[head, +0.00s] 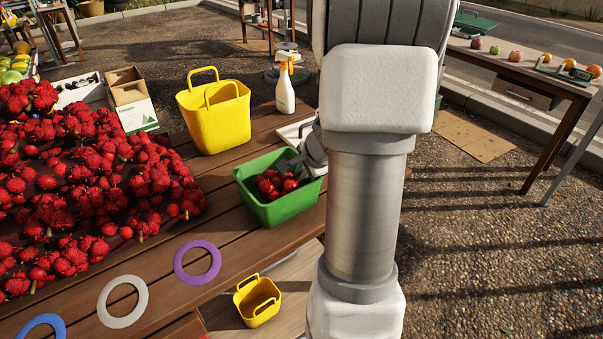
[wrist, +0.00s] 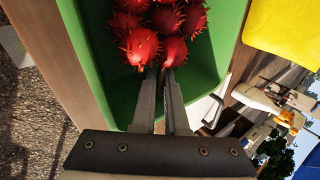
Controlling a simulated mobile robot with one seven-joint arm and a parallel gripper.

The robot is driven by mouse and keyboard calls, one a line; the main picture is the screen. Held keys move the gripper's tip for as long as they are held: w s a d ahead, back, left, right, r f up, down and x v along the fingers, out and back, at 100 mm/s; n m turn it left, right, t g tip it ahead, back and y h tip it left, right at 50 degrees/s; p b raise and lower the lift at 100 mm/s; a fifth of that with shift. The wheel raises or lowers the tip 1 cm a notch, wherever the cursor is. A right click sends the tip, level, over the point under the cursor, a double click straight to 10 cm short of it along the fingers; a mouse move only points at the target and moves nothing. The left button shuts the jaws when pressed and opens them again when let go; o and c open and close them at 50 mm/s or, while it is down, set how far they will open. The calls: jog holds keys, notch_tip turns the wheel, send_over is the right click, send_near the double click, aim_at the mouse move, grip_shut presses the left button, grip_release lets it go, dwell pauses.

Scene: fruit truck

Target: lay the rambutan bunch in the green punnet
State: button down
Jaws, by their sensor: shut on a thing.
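The green punnet (head: 281,209) stands on the wooden truck bed, partly hidden behind my arm in the head view. Its green wall (wrist: 122,104) also shows in the wrist view. A red rambutan bunch (head: 273,184) is inside the punnet. In the wrist view the rambutan bunch (wrist: 139,45) lies at the tips of my gripper (wrist: 160,72). The two fingers are close together at the near rambutans, shut on the bunch. The fingertips are down inside the punnet walls. In the head view my arm hides most of the gripper.
A large heap of rambutans (head: 95,165) covers the left of the bed. A yellow bag (head: 214,118) and a spray bottle (head: 285,90) stand behind the punnet. Purple (head: 197,262), white (head: 123,301) and blue (head: 42,326) rings lie in front. A small yellow basket (head: 258,302) is lower down.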

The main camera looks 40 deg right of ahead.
jog(key=shift+f+b, duration=1.1)
jog(key=shift+b, duration=0.25)
dwell(1.5)
jog(key=c, duration=0.9)
grip_release()
jog(key=shift+o, duration=0.2)
jog(key=shift+f, duration=0.1)
notch_tip(320, 180, up, 15)
jog(key=p, duration=1.3)
